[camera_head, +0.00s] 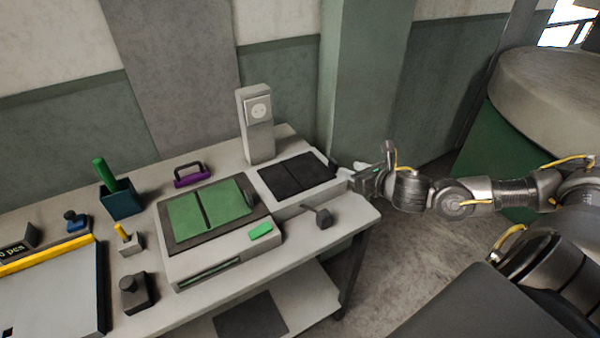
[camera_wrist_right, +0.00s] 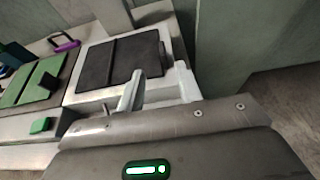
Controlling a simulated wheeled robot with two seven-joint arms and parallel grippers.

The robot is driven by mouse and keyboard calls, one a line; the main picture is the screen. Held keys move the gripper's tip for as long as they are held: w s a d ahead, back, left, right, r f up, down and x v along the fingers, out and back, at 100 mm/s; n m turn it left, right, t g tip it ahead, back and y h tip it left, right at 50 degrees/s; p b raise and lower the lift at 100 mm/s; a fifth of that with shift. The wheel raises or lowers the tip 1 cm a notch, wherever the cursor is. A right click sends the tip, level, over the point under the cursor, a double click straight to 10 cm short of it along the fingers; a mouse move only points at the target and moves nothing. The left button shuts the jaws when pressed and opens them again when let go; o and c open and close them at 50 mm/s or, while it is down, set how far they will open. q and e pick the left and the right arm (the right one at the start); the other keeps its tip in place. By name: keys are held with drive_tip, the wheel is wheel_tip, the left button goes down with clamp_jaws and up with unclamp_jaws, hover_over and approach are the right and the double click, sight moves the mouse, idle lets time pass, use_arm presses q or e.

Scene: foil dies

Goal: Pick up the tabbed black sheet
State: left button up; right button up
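The black sheet (camera_head: 292,174) lies flat on a pale plate (camera_head: 318,187) at the right end of the bench, with a dividing line across it. A small dark tab (camera_head: 334,164) appears at its right edge. In the right wrist view the sheet (camera_wrist_right: 118,62) fills the upper middle. My right gripper (camera_head: 350,174) is at the plate's right edge, beside the sheet. Its two fingers (camera_wrist_right: 158,86) stand apart with nothing visibly held, the left one overlapping the sheet's near right corner in view. Whether they touch the sheet is unclear. My left gripper is out of view.
Left of the sheet is a machine (camera_head: 225,254) with green panels (camera_head: 208,212) and a green button (camera_head: 261,231). A lever with a dark knob (camera_head: 322,218) stands in front. A grey post with a socket (camera_head: 256,130) rises behind.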

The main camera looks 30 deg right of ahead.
sight(335, 161)
drive_tip(key=p+x, duration=0.1)
drive_tip(key=x, duration=0.4)
drive_tip(key=shift+r+p, duration=0.15)
drive_tip(key=shift+p, duration=0.15)
drive_tip(key=shift+w+f, duration=0.2)
drive_tip(key=shift+w+d+p, duration=0.1)
drive_tip(key=shift+w+p, duration=0.35)
drive_tip(key=shift+p, duration=0.05)
drive_tip(key=p+x, duration=0.1)
drive_tip(key=x, duration=0.2)
drive_tip(key=shift+w+d+f, duration=0.15)
drive_tip(key=shift+w+f, duration=0.05)
drive_tip(key=shift+w+f+p, duration=0.25)
drive_tip(key=shift+w+p, duration=0.05)
clamp_jaws()
